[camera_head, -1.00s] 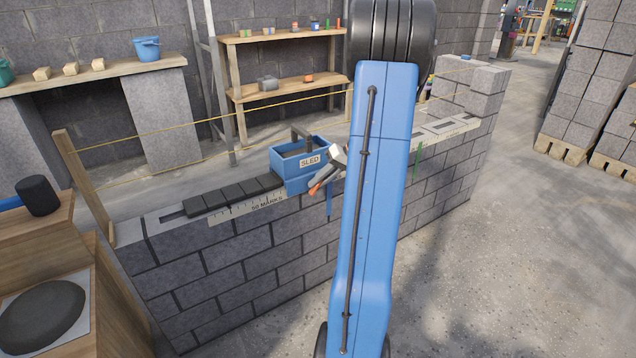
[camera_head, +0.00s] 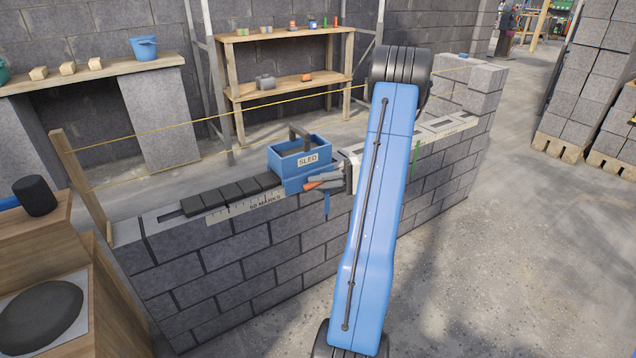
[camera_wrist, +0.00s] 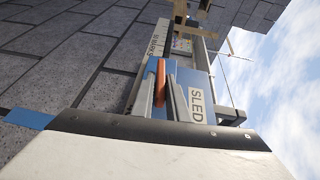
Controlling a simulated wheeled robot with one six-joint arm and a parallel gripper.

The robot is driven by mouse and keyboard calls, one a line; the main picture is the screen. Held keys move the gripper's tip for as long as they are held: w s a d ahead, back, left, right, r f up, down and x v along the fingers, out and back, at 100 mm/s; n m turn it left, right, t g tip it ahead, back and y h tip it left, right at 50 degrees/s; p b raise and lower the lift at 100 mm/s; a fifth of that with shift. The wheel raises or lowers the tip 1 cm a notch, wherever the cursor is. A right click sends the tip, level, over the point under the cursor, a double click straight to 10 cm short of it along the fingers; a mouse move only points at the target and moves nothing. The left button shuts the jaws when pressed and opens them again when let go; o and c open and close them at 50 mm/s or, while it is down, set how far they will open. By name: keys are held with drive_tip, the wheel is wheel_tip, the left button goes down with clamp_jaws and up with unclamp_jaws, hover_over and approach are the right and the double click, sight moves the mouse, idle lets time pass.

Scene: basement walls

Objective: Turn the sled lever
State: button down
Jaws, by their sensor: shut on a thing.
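The blue sled box (camera_head: 287,160), marked SLED, sits on top of the block wall beside a row of dark blocks. Its orange-tipped lever (camera_head: 311,186) lies at the sled's front right. My gripper (camera_head: 319,181) reaches in from the right, with its grey fingers closed on the lever. In the wrist view the orange lever (camera_wrist: 160,82) shows between the two fingers (camera_wrist: 162,100), next to the blue sled side with the SLED label (camera_wrist: 195,104). My blue arm hides part of the wall top to the right.
The block wall (camera_head: 240,260) runs across the middle, with a mark scale (camera_head: 243,207) along its top edge. A yellow string line (camera_head: 170,127) stretches above and behind it. Wooden boxes (camera_head: 40,235) stand at the front left.

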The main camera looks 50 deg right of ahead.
drive_tip(key=shift+f+y, duration=0.1)
drive_tip(key=shift+y, duration=0.3)
idle(0.3)
drive_tip(key=c, duration=1.8)
unclamp_jaws()
drive_tip(key=v, duration=1.7)
drive_tip(key=shift+s+f, duration=0.1)
drive_tip(key=shift+s, duration=0.25)
